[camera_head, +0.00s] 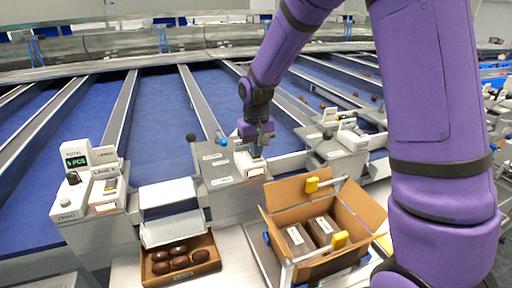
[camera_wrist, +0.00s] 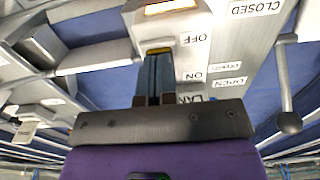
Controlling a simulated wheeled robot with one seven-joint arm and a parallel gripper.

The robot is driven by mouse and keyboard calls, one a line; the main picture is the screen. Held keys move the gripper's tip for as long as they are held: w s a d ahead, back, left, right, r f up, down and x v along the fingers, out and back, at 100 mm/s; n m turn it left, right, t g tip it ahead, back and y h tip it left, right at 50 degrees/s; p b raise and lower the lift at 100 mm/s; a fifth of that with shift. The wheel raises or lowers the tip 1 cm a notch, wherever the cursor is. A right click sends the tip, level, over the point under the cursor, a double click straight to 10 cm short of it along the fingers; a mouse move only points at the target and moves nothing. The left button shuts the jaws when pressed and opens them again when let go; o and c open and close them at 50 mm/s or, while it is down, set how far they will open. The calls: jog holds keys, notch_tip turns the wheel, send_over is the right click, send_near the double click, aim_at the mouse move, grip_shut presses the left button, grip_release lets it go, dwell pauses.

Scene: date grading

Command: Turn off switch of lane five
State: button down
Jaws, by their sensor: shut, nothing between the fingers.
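My gripper (camera_head: 256,153) is shut and empty, pointing down at the middle lane's switch box (camera_head: 250,170). In the wrist view, the closed fingertips of my gripper (camera_wrist: 158,57) are at a yellow switch piece (camera_wrist: 159,50) on the white box, beside the OFF label (camera_wrist: 193,39). The ON label (camera_wrist: 193,75) is closer to my wrist. The fingers overlap the switch, so its full position and any contact are unclear. A LANE label (camera_wrist: 190,98) is partly hidden by my gripper, and its number cannot be read.
A lever (camera_wrist: 287,85) with a round knob stands beside the OPEN and CLOSED labels. An open cardboard box (camera_head: 349,210) with packs is in front on the right. A tray (camera_head: 205,268) of dates is in front on the left. Another switch station (camera_head: 75,205) stands left.

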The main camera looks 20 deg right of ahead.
jog(key=shift+s+f+t, duration=0.4)
jog(key=shift+s+f, duration=0.05)
jog(key=shift+f, duration=0.1)
jog(key=shift+w, duration=0.15)
jog(key=shift+w+r, duration=0.4)
jog(key=shift+w, duration=0.25)
jog(key=shift+w+r, duration=0.1)
jog(key=shift+r, duration=0.2)
notch_tip(320, 180, up, 13)
jog(key=s, duration=0.2)
jog(key=s+d+r+t, duration=0.15)
jog(key=s+r, duration=0.25)
jog(key=s, duration=0.4)
jog(key=s+d+r+t, duration=0.1)
jog(key=s+d+r, duration=0.2)
jog(key=s+r, duration=0.35)
jog(key=s+d+f+t, duration=0.1)
jog(key=s+f+t, duration=0.1)
jog(key=s, duration=1.2)
jog(key=shift+s+d+f, duration=0.3)
jog(key=shift+d+f, duration=0.05)
jog(key=shift+f, duration=0.25)
